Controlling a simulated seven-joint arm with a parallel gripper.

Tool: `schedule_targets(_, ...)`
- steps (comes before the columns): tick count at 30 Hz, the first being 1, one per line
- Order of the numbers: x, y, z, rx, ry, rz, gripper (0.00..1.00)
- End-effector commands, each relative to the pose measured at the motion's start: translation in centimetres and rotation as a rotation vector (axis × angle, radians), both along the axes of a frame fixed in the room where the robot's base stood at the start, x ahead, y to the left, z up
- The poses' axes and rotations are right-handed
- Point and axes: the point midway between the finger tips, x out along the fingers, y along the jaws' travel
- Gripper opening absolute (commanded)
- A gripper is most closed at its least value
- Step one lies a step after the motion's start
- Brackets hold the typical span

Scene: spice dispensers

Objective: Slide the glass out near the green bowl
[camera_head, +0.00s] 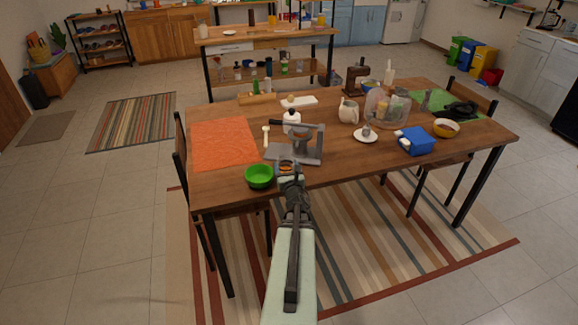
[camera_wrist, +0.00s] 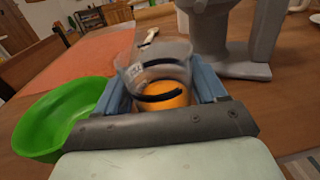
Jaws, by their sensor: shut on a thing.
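The clear glass (camera_wrist: 160,68) with an orange content sits between the two fingers of my gripper (camera_wrist: 165,98) in the wrist view. My gripper is shut on it. In the head view the glass (camera_head: 285,168) shows small at the table's front edge, partly hidden by my gripper (camera_head: 290,180). The green bowl (camera_head: 259,176) stands on the table just left of the glass. In the wrist view the green bowl (camera_wrist: 58,112) is close to the left finger; I cannot tell whether they touch.
A grey dispenser (camera_head: 308,146) stands right behind the glass, with its base (camera_wrist: 240,70) close to the right finger. An orange placemat (camera_head: 222,143) lies behind the bowl.

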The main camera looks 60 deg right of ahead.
Motion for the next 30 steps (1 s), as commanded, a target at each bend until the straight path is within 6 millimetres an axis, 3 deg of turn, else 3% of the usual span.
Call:
schedule_targets(12, 0.05, 0.24, 0.00, 0.001, -0.001, 0.000, 0.31)
schedule_targets(13, 0.05, 0.24, 0.00, 0.001, -0.001, 0.000, 0.74)
schedule_targets(21, 0.04, 0.22, 0.00, 0.000, 0.000, 0.000, 0.99)
schedule_targets(30, 0.04, 0.22, 0.00, 0.000, 0.000, 0.000, 1.00)
